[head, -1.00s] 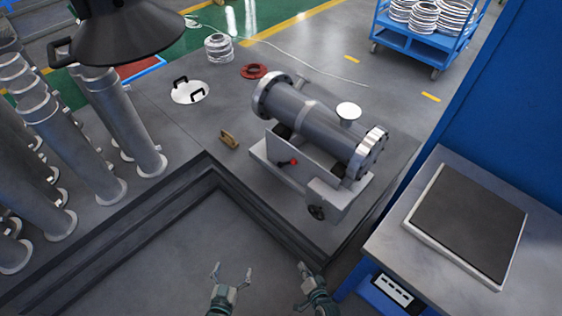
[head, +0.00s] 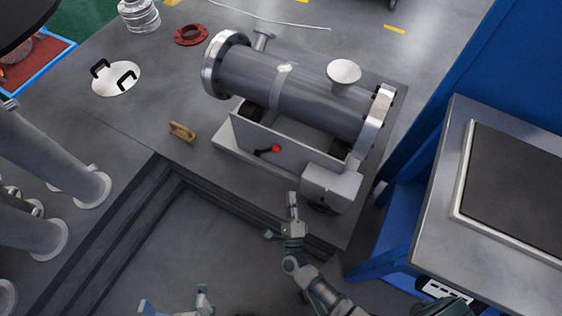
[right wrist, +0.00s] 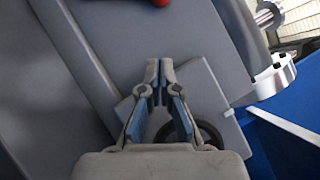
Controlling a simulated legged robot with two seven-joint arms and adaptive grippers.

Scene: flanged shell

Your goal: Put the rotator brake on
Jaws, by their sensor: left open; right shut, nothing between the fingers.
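The flanged grey shell (head: 315,88) lies on the rotator (head: 270,135), a grey stand with a front plate. The brake lever's red knob (head: 276,149) sticks out from that plate, its dark arm pointing left. In the right wrist view the knob (right wrist: 160,2) is cut by the top edge. My right gripper (head: 292,200) is shut and empty, below the knob in the head view, near the rotator's grey box (head: 332,184). In the right wrist view its fingertips (right wrist: 160,72) are apart from the knob. My left gripper (head: 176,299) is open and empty at the bottom edge.
A dark handwheel (right wrist: 210,134) is partly hidden behind my right fingers. A blue bench (head: 445,200) with a dark-topped plate stands at the right. A wooden block (head: 183,132), white lid (head: 116,79) and red ring (head: 191,35) lie left of the rotator. Platform steps border the front.

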